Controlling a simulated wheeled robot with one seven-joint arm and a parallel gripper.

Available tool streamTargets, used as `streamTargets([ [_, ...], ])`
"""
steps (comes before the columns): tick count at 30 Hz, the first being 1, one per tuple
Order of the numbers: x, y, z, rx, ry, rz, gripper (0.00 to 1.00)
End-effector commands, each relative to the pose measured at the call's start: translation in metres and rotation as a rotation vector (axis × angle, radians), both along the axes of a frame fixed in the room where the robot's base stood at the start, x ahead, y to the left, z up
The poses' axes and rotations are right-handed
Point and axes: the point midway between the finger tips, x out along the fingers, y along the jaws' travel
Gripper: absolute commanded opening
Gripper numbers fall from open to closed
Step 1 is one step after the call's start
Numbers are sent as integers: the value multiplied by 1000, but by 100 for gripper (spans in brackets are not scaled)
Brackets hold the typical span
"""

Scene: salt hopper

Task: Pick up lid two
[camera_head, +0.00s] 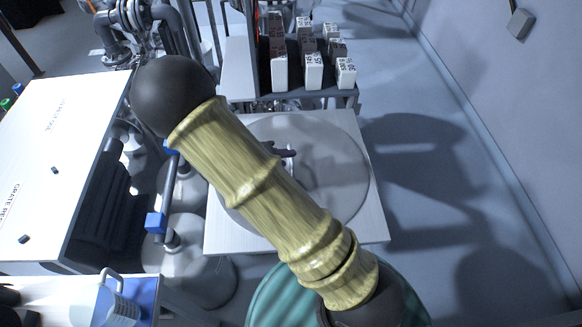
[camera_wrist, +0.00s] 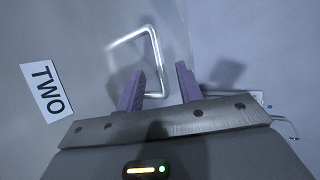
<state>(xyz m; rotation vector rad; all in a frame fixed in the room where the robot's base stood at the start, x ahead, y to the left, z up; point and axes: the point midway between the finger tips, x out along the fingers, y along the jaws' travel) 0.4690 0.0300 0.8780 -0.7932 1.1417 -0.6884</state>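Lid two is a large round grey disc (camera_head: 340,165) on a square white top, partly hidden behind my arm in the head view. The wrist view shows its grey surface (camera_wrist: 85,45) with a white label reading TWO (camera_wrist: 46,92) at the left. A bent metal handle (camera_wrist: 153,50) rises from the lid. My gripper (camera_wrist: 162,75) is open, with two purple fingers. One leg of the handle shows between the fingertips, closer to the left finger; whether it touches cannot be told. In the head view the gripper is mostly hidden by the arm.
Several white cartons (camera_head: 314,72) stand on a dark shelf behind the lid. A white table (camera_head: 60,150) is at the left, and a jug (camera_head: 105,300) is at the lower left. Grey floor (camera_head: 440,170) is clear at the right, beside a wall (camera_head: 510,110).

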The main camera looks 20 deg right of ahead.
Motion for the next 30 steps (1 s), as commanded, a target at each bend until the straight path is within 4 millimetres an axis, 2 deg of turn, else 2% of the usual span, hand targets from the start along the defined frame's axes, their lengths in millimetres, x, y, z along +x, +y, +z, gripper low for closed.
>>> streamTargets([
  [13,12,-42,-25,-1,2,0,36],
  [30,13,-43,-25,0,0,0,34],
])
